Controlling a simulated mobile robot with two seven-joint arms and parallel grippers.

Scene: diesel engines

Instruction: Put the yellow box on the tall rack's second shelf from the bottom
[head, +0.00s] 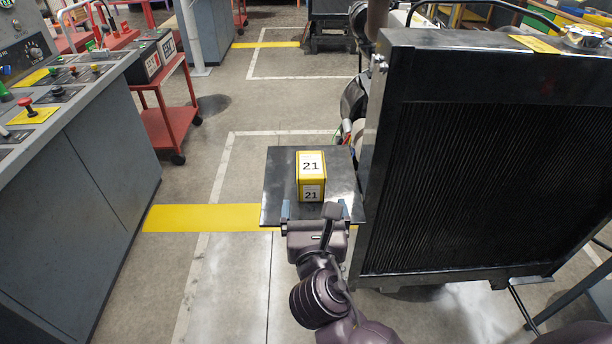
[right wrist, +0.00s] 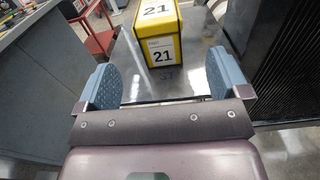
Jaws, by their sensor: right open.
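The yellow box (head: 311,176) has white labels reading 21 and stands upright on a dark flat plate (head: 278,178) left of the large radiator. It also shows in the right wrist view (right wrist: 160,32), beyond the fingers and centred between them. My right gripper (head: 315,208) is at the near edge of the plate, in front of the box. Its blue pads (right wrist: 158,85) are spread wide with nothing between them, and the box is a short gap ahead. My left gripper is not in view. I cannot make out the tall rack in either view.
The large black radiator (head: 480,170) stands close on the right of the plate. A grey control console (head: 90,150) is on the left, with a red cart (head: 170,115) behind it. The floor (head: 235,270) between console and plate is free.

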